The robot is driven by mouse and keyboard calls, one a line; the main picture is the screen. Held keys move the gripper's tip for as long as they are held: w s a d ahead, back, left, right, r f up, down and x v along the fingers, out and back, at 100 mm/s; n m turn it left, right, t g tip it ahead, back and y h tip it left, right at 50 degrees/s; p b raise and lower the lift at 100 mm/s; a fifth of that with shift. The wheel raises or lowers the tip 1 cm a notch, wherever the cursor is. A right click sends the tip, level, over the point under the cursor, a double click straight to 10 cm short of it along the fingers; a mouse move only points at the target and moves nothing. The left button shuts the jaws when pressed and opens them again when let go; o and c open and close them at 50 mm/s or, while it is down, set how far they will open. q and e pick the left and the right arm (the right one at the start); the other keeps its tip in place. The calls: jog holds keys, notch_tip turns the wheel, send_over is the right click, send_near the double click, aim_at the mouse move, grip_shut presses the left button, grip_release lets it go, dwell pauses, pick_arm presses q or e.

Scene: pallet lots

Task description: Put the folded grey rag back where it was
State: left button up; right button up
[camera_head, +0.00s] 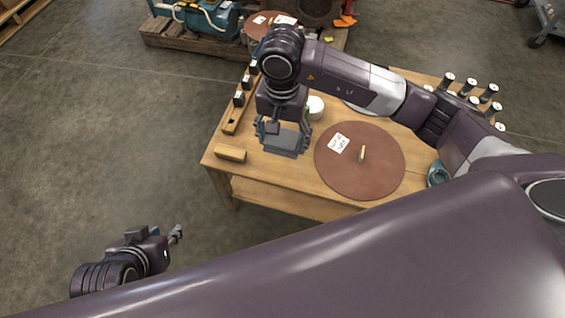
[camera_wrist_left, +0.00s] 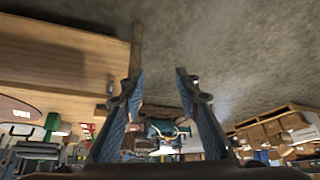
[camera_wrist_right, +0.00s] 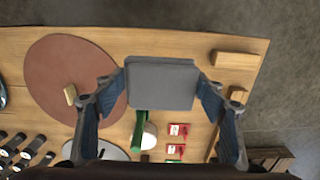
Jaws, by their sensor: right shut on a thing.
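The folded grey rag (camera_wrist_right: 160,84) is a flat grey square in the right wrist view. My right gripper (camera_wrist_right: 163,78) is shut on it, with one finger at each side edge. In the head view, the rag (camera_head: 286,144) hangs under my right gripper (camera_head: 282,136), over the left part of the wooden table (camera_head: 275,193). Whether it touches the tabletop is unclear. My left gripper (camera_head: 177,234) is off to the lower left, over the floor. Its fingers are apart and empty in the left wrist view (camera_wrist_left: 160,78).
A brown round disc (camera_head: 375,173) with a white tag lies right of the rag. A wooden block (camera_head: 231,153) sits at the table's left corner. A white round object (camera_head: 315,107) stands behind the rag. Several dark-and-white cylinders (camera_head: 489,93) stand at the right. A loaded pallet (camera_head: 190,43) lies beyond.

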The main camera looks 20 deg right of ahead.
jog(key=b, duration=0.1)
send_over(283, 168)
notch_tip(283, 168, down, 7)
jog(key=shift+w+r, duration=0.1)
notch_tip(283, 168, down, 4)
jog(key=shift+b, duration=0.6)
pick_arm(q)
jog(key=w+d+r+t+h, duration=0.2)
jog(key=w+d+r+t, duration=0.2)
jog(key=w+r+t, duration=0.2)
jog(key=w+r, duration=0.2)
jog(key=w, duration=0.2)
jog(key=shift+w+r+t, duration=0.3)
jog(key=shift+r, duration=0.05)
jog(key=shift+w+d+r, duration=0.1)
jog(key=shift+w+r, duration=0.15)
jog(key=shift+r, duration=0.2)
pick_arm(e)
jog(key=o, duration=1.1)
